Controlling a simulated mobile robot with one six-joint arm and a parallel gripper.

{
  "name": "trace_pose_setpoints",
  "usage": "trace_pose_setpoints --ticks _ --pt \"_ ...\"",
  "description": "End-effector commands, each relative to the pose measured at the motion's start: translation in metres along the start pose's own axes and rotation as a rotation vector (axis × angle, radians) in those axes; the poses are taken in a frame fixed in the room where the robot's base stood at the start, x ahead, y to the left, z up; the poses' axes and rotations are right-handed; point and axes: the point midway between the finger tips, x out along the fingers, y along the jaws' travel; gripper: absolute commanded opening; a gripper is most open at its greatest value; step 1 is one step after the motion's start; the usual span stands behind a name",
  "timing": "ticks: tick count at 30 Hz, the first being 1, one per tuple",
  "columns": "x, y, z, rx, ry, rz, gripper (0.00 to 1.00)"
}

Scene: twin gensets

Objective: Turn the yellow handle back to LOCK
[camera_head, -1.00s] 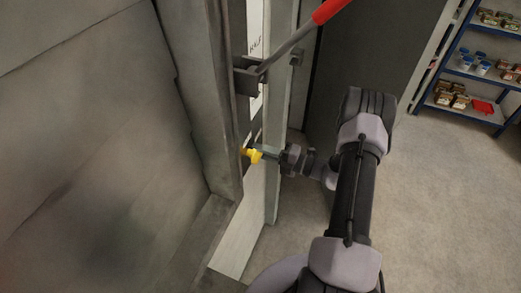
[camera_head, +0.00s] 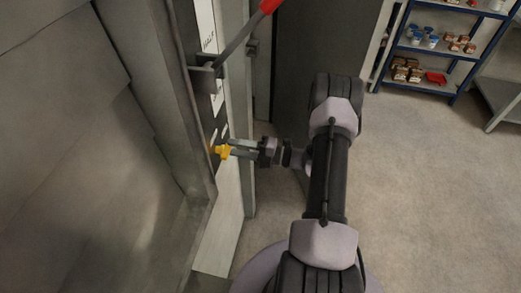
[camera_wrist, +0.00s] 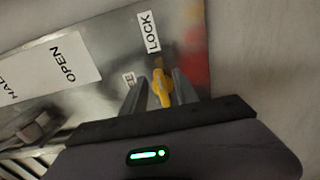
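The yellow handle (camera_head: 222,151) is on the narrow metal panel at the left. In the wrist view the handle (camera_wrist: 162,88) stands nearly upright in the picture, its upper end toward the LOCK label (camera_wrist: 148,32). A smaller label (camera_wrist: 129,80), partly hidden, is left of the handle. My gripper (camera_head: 232,149) is at the handle, its two fingers apart. In the wrist view my gripper (camera_wrist: 161,82) has one finger on each side of the handle, with narrow gaps showing. I cannot tell if either finger touches it.
A lever with a red grip (camera_head: 268,6) slants up above my gripper from a bracket (camera_head: 204,78). An OPEN label (camera_wrist: 62,64) is left in the wrist view. A blue shelf (camera_head: 425,52) stands far right. The floor (camera_head: 430,190) at right is clear.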

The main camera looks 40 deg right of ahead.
Motion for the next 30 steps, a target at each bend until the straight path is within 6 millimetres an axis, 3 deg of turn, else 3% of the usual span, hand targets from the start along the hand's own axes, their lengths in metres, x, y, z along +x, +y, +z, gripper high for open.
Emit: trace_pose_setpoints --ticks 9,15,21,30 --pt "-0.086 0.001 0.001 0.000 -0.005 0.000 0.35" --pt "-0.128 0.000 0.000 0.000 -0.003 0.000 0.35" --pt "-0.145 0.000 0.000 0.001 -0.001 0.000 0.35" --pt "-0.146 0.000 0.000 0.000 0.000 0.000 0.35"
